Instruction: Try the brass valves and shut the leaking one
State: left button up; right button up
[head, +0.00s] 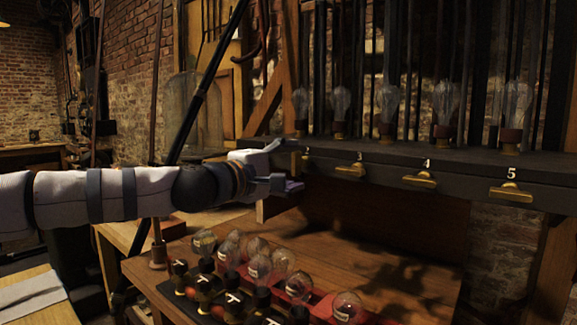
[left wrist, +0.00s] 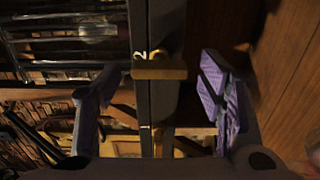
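Brass valves sit along the front of a dark shelf. In the head view, valve 3 (head: 349,171), valve 4 (head: 420,180) and valve 5 (head: 511,193) show with their bars lying along the shelf. Valve 2 (head: 306,162) is small beside my left gripper (head: 284,166). In the left wrist view, valve 2 (left wrist: 160,67) lies between the spread purple-padded fingers, with a clear gap on each side. Valve 1 (left wrist: 157,141) shows below it, partly hidden. My left gripper is open and empty. I cannot see which valve leaks. My right gripper is out of view.
Glass bulbs (head: 388,101) stand on the shelf (head: 455,182) above the valves. More bulbs (head: 283,262) stand in dark and red holders on the wooden bench (head: 400,287) below. Dark rods rise behind the shelf. The bench's right part is clear.

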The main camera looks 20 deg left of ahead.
pick_arm(q)
jog(key=v, duration=1.2)
